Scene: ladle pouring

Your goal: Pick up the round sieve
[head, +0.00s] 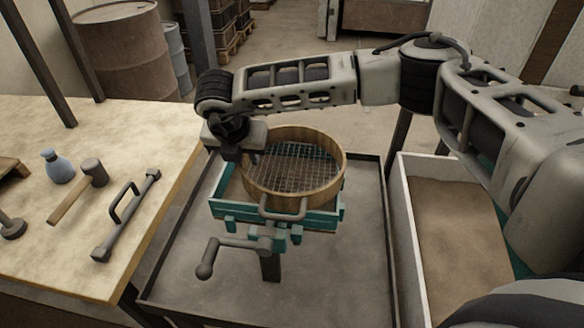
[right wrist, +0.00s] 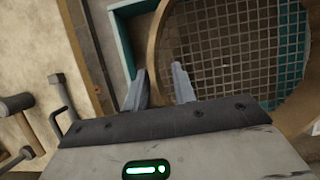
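The round sieve (head: 293,168) has a wooden rim and a wire mesh. It sits in a teal frame (head: 322,222) in the middle of the head view. My right gripper (head: 232,155) is at the left side of the sieve's rim. In the right wrist view, the two fingers of the right gripper (right wrist: 159,74) stand apart, with the sieve's rim (right wrist: 154,45) between and just beyond their tips. A gap shows between the fingers, so they look open; contact with the rim cannot be made out. My left gripper is not in view.
The teal frame has a crank handle (head: 228,243) and stands over a grey tray (head: 340,290). A sand-filled bin (head: 455,235) stands at right.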

